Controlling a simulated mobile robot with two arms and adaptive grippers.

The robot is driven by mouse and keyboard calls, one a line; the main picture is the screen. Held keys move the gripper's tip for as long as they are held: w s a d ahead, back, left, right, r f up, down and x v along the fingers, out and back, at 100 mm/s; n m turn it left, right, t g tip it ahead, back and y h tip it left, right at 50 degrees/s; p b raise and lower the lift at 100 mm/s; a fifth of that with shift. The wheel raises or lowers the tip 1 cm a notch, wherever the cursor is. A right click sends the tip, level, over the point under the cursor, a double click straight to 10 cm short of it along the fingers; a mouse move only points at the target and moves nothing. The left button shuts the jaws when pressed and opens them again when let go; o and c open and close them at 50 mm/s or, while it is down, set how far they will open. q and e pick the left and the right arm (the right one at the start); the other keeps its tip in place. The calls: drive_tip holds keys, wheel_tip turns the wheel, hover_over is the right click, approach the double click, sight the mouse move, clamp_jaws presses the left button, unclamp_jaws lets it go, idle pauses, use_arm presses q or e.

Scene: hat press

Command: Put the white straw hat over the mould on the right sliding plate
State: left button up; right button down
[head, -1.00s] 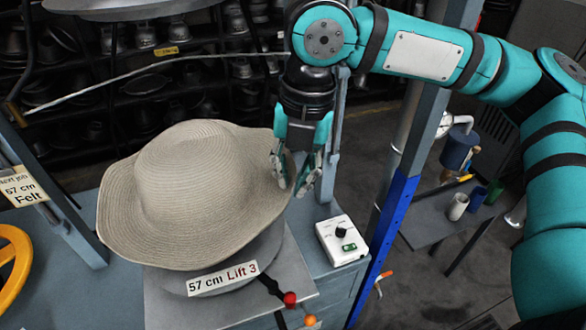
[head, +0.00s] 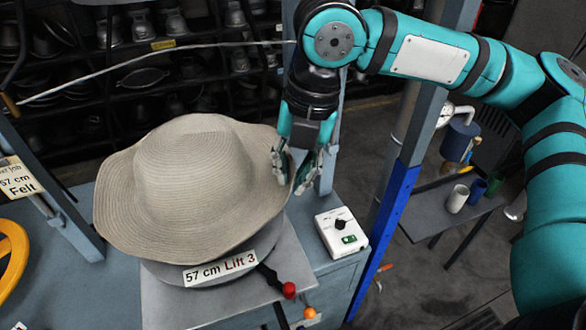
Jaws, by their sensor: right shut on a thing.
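The white straw hat (head: 195,175) shows in the head view as a pale beige hat with a wide wavy brim, crown up. My right gripper (head: 292,178) points down at the hat's right side and is shut on the brim there. My left gripper is not in view.
A white control box (head: 341,233) stands right of the plate, beside a blue-and-grey post (head: 385,235). A lever with a red knob (head: 289,290) and an orange knob (head: 310,313) are at the front. A yellow wheel (head: 12,258) is at left. Dark shelves stand behind.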

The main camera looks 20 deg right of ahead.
drive_tip(key=shift+f+b, duration=0.6)
drive_tip(key=shift+f, duration=1.45)
drive_tip(key=shift+r+p, duration=0.1)
drive_tip(key=shift+p, duration=0.45)
drive_tip(key=shift+f+p, duration=0.25)
drive_tip(key=shift+p, duration=0.2)
drive_tip(key=c, duration=1.3)
unclamp_jaws()
